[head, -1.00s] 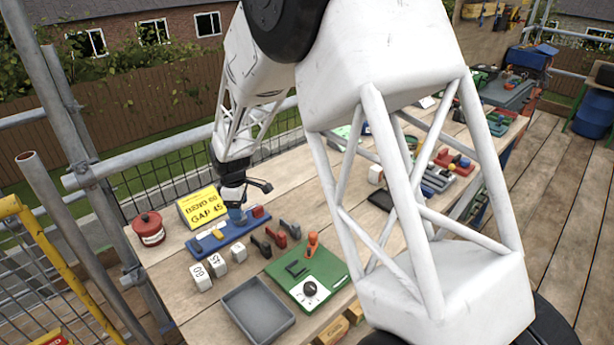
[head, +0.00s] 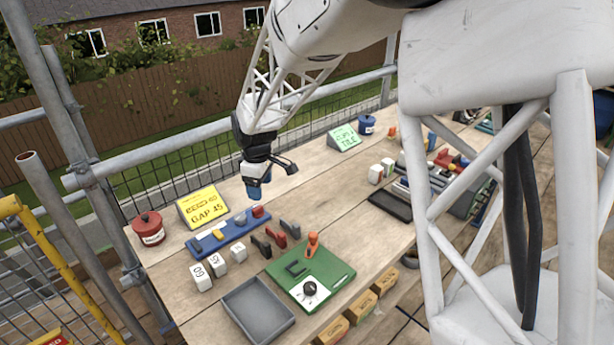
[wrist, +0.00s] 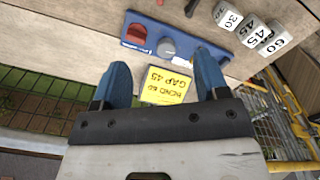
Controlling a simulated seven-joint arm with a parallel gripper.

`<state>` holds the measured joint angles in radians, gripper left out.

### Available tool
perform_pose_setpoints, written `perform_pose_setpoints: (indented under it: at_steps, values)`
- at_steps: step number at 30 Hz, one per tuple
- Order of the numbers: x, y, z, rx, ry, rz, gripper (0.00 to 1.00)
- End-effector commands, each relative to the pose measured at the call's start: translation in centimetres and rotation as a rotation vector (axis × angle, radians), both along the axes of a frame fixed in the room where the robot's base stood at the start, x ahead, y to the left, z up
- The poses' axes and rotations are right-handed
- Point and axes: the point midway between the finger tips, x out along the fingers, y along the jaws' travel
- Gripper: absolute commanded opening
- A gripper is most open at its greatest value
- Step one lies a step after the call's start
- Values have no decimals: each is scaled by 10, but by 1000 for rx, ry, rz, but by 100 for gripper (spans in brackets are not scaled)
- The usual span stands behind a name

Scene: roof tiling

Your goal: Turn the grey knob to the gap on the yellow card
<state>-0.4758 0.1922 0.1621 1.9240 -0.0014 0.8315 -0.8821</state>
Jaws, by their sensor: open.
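The grey knob (head: 240,219) sits on a blue rail (head: 207,243), between a yellow piece (head: 218,234) and a red one (head: 258,211). In the wrist view the grey knob (wrist: 166,47) is beside a red knob (wrist: 136,33); its exact setting is too small to read. The yellow card (head: 203,207) stands behind the rail; in the wrist view the card (wrist: 167,86) appears upside down, reading BEND 60, GAP 45. My gripper (head: 258,190) is open and empty, in the air above and behind the rail. Its blue fingers (wrist: 163,75) are apart, touching nothing.
White numbered blocks (head: 218,264) stand before the rail. A grey tray (head: 257,311), a green board (head: 325,273) with a black-knobbed dial, and red and dark pieces (head: 290,228) lie nearby. A red tin (head: 148,228) stands left.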

Motion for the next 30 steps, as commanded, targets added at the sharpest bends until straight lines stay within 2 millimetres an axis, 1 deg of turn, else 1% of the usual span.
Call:
perform_pose_setpoints:
  at_steps: [3,13,30]
  values:
    - [-6,-14,10,3,-5,-36,67]
    - [-22,-50,34,12,-17,-137,67]
    - [-57,-110,71,28,-38,-313,67]
